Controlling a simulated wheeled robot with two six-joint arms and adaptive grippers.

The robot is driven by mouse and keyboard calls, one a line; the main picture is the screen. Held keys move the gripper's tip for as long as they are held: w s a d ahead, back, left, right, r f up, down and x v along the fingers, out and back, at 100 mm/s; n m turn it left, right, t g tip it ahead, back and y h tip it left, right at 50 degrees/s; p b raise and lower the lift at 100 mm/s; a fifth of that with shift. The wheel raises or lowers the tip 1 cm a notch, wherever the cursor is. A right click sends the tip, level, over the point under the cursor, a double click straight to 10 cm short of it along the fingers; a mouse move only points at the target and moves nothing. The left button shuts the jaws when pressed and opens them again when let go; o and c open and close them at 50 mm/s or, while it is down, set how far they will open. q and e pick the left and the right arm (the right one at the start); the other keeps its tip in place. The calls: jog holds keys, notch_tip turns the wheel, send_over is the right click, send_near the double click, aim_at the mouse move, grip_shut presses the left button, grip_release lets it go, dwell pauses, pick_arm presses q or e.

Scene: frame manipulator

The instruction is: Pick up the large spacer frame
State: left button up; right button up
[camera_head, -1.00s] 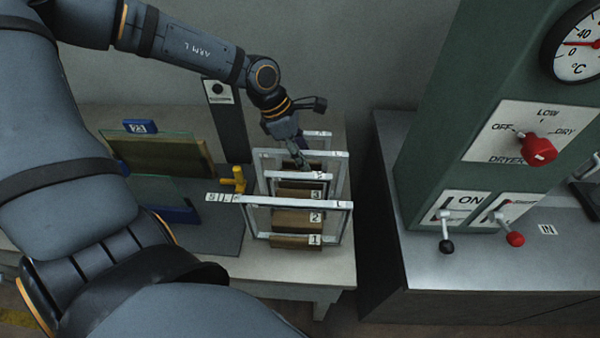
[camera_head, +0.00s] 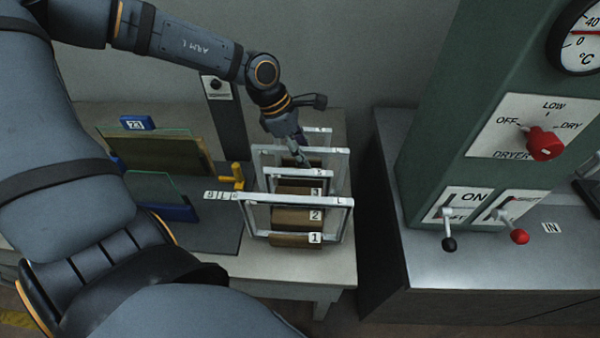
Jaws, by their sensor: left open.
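Several pale rectangular spacer frames stand upright in a rack of brown slotted blocks on the table. The nearest large spacer frame (camera_head: 295,199) is wide and has an L tag on its top right corner. A smaller frame (camera_head: 300,174) stands behind it, and another wide frame (camera_head: 338,152) stands farther back. My left gripper (camera_head: 302,156) points down among the rear frames, behind the nearest large one. It is open; its fingertips are partly hidden by the frames, and I cannot tell whether they touch one. My right gripper is not in view.
Glass panes (camera_head: 155,152) stand in blue holders on the left of the table (camera_head: 300,277). A yellow handle (camera_head: 238,175) is beside the rack. On the right, across a gap, is a green dryer cabinet (camera_head: 440,110) with a red knob and levers.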

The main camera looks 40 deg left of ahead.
pick_arm(q)
grip_shut()
dwell(0.6)
